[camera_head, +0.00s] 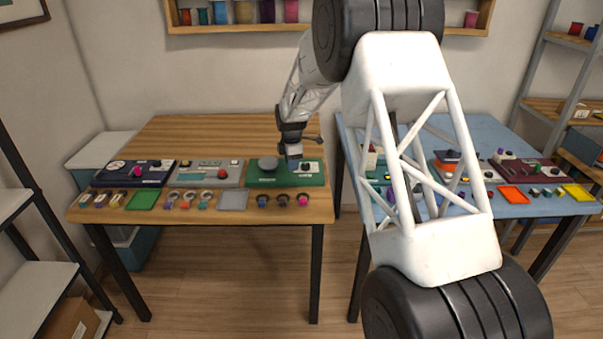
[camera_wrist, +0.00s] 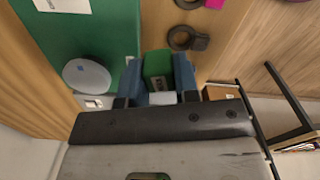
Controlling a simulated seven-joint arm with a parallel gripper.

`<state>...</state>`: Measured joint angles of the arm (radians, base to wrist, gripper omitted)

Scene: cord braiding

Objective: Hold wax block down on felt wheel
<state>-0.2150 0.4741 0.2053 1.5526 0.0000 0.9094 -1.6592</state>
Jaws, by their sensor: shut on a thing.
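My gripper (camera_head: 292,156) is over the right part of the green station board (camera_head: 300,180) in the head view. In the wrist view, its two blue fingers (camera_wrist: 158,76) are shut on a small green block (camera_wrist: 157,66), which looks like the wax block; its label is too small to read. A round grey disc (camera_wrist: 87,75), likely the felt wheel, lies on the green board to the left of the fingers. The disc also shows in the head view (camera_head: 268,163), left of my gripper. The block appears apart from the disc. The block's lower end is hard to make out.
Dark rings (camera_wrist: 187,38) and a magenta piece (camera_head: 303,200) lie along the front of the wooden table (camera_head: 200,133). A grey station (camera_head: 213,173) and a navy station (camera_head: 132,174) stand to the left. A blue table (camera_head: 490,130) with more stations is at right.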

